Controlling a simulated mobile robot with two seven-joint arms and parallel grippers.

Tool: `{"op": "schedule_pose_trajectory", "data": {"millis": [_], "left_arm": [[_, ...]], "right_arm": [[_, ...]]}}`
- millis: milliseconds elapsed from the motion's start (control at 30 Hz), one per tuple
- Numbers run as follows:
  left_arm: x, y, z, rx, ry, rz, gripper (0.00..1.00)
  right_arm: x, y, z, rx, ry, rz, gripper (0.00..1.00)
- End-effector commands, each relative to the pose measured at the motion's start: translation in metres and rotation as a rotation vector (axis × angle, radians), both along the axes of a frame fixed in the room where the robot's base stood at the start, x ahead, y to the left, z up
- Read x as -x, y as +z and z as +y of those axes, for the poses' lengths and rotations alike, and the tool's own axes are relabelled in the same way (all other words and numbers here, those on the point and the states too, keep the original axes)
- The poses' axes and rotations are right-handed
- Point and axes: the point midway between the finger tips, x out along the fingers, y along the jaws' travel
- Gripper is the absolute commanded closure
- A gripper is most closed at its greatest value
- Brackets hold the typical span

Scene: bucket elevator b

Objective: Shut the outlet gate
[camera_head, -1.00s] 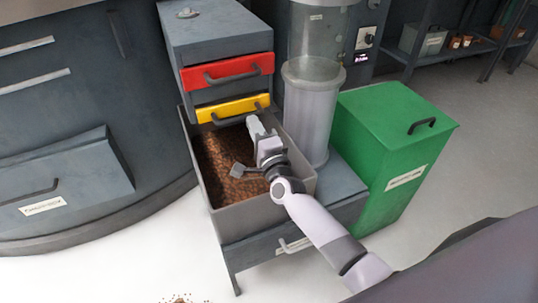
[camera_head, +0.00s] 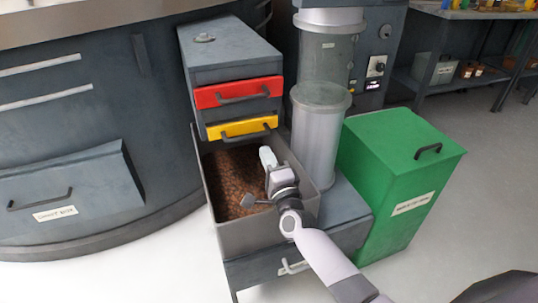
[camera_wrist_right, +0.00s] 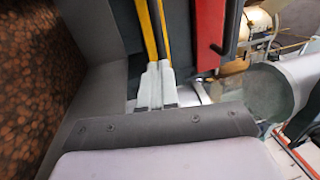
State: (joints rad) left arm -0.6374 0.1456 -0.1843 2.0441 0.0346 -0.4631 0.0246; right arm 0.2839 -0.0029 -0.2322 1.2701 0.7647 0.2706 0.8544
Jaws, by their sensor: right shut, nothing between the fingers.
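A red front (camera_head: 238,92) and a yellow front (camera_head: 242,128), each with a dark bar handle, sit one above the other on a grey housing (camera_head: 230,55). No label marks either as the outlet gate. The yellow front is just above the open bin. My right gripper (camera_head: 266,154) is over the bin, just below and in front of the yellow front. In the right wrist view its fingers (camera_wrist_right: 156,85) are shut and empty, pointing at the yellow front (camera_wrist_right: 150,30). I cannot tell if they touch it. The red front (camera_wrist_right: 208,35) is beside it. My left gripper is out of view.
The grey bin (camera_head: 262,235) holds brown granular material. A clear cylinder (camera_head: 318,130) stands close to the right of the gripper, with a green lidded box (camera_head: 400,185) beyond. A curved dark cabinet (camera_head: 70,150) is at left. White floor is free in front.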

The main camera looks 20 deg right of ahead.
Motion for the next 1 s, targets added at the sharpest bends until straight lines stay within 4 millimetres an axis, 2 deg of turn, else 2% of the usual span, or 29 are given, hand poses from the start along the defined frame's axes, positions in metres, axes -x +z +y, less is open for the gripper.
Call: {"op": "schedule_pose_trajectory", "data": {"millis": [33,300,500,700,867,1000], "left_arm": [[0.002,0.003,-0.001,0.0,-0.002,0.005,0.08],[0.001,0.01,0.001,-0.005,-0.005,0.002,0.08],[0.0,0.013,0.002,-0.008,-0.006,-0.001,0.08],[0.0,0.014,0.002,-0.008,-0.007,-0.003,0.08],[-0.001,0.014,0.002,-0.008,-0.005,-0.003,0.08],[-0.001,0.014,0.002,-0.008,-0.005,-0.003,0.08]], "right_arm": [[0.012,-0.002,0.0,0.0,0.001,0.004,1.0],[0.058,-0.011,-0.003,0.001,0.001,0.003,1.0],[0.085,-0.017,-0.004,0.001,0.0,0.003,1.0],[0.097,-0.019,-0.004,0.0,0.001,0.001,1.0],[0.099,-0.019,-0.004,0.002,0.001,0.002,1.0],[0.109,-0.028,-0.001,0.089,0.021,0.031,1.0]]}}
